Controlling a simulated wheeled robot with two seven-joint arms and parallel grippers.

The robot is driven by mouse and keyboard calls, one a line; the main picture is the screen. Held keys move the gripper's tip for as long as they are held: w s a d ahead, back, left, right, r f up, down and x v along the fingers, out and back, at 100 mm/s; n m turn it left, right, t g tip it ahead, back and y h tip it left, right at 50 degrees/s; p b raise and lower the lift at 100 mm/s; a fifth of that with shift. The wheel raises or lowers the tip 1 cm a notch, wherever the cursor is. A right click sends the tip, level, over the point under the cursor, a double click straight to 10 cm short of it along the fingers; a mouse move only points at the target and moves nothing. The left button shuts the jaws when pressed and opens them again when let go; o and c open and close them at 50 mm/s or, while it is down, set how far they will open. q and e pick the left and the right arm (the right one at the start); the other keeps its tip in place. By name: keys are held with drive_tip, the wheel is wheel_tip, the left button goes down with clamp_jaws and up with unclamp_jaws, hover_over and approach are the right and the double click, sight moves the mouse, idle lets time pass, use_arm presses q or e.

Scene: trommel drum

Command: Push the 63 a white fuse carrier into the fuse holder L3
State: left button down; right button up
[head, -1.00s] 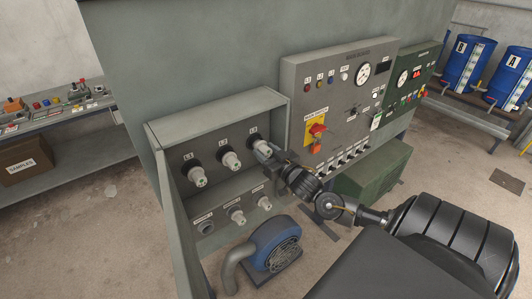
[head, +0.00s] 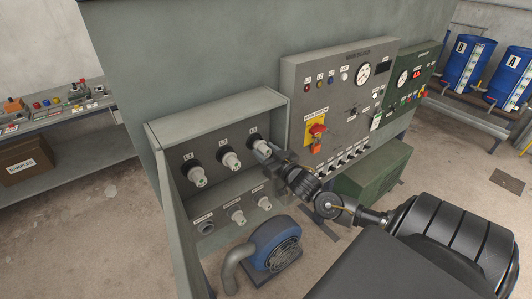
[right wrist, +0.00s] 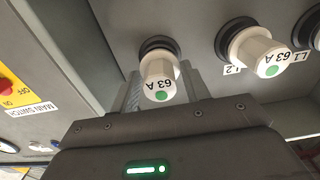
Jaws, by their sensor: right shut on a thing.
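In the head view the fuse holder L3 (head: 254,140) is the rightmost of the upper row in the open grey box. A white 63 A fuse carrier (right wrist: 161,80) with a green dot sits at its black collar (right wrist: 158,46) in the right wrist view; how deep it is seated I cannot tell. It also shows in the head view (head: 263,147). My right gripper (head: 271,153) is at this carrier, shut on it, and hides part of it. My left gripper is not in view.
White carriers stand in holders L2 (head: 229,159) and L1 (head: 195,174). Below is a lower row with more carriers (head: 236,215). The control panel with the main switch (head: 317,130) is close on the right. A blue blower (head: 276,250) stands below.

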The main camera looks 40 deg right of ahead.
drive_tip(key=shift+w, duration=0.2)
drive_tip(key=o, duration=1.4)
drive_tip(key=shift+c, duration=0.2)
drive_tip(key=shift+s+f, duration=0.1)
drive_tip(key=shift+s, duration=0.1)
drive_tip(key=s+a+b, duration=0.1)
drive_tip(key=s+b, duration=0.3)
drive_tip(key=s, duration=0.6)
drive_tip(key=shift+s, duration=0.2)
drive_tip(key=shift+a, duration=0.1)
